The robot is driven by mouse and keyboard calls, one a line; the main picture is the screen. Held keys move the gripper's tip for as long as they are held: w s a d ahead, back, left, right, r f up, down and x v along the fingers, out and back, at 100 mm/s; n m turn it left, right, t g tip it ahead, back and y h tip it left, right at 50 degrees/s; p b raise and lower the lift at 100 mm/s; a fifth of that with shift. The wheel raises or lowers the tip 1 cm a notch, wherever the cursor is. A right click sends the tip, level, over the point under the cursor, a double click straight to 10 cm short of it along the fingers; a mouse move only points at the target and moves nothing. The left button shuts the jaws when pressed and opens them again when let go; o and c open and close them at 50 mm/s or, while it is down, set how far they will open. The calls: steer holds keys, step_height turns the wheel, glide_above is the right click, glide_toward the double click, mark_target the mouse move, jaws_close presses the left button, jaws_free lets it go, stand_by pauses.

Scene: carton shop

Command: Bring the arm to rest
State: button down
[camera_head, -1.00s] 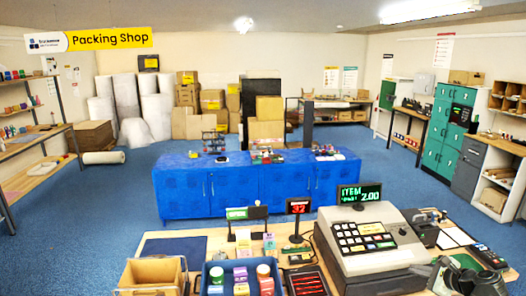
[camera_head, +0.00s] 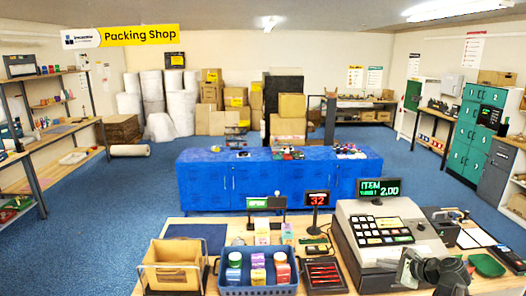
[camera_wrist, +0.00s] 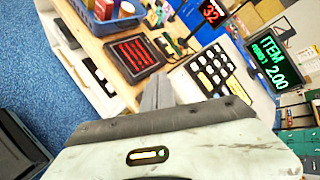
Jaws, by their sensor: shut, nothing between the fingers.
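My gripper (camera_wrist: 158,92) shows in the wrist view with its grey fingers together and nothing between them. It hangs above the counter, with the cash register's keypad (camera_wrist: 208,72) beyond it to the right and the black tray with red strips (camera_wrist: 134,55) beyond it to the left. In the head view, dark parts of my arm show at the lower right, in front of the cash register (camera_head: 385,235). I cannot make out the fingertips there.
The counter (camera_head: 225,225) holds a tan bin (camera_head: 172,278), a blue basket (camera_head: 257,291) with several containers, the register and an item display (camera_head: 379,190). A blue cabinet (camera_head: 280,185) stands behind. Blue floor (camera_head: 110,205) is open at left.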

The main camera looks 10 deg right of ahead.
steer(key=w+a+f+n+g+y+b, duration=0.1)
steer(key=a+f+n+g+b, duration=0.3)
steer(key=a, duration=1.1)
steer(key=w+a+f+n+g+y+b, duration=0.15)
steer(key=a+f+n, duration=0.45)
steer(key=a, duration=0.9)
steer(key=s+a+f+n+g+h+b, duration=0.1)
steer(key=s+a+f+n+g+h, duration=0.2)
steer(key=s+a+f+n+g, duration=0.25)
steer(key=s+d+n+h, duration=0.1)
steer(key=n, duration=0.1)
steer(key=s+d+f+n+h, duration=0.1)
steer(key=n, duration=0.1)
steer(key=s+d+f+n+h, duration=0.1)
steer(key=d+n, duration=0.1)
steer(key=shift+s+f+n+h, duration=0.25)
steer(key=shift+s+n, duration=0.1)
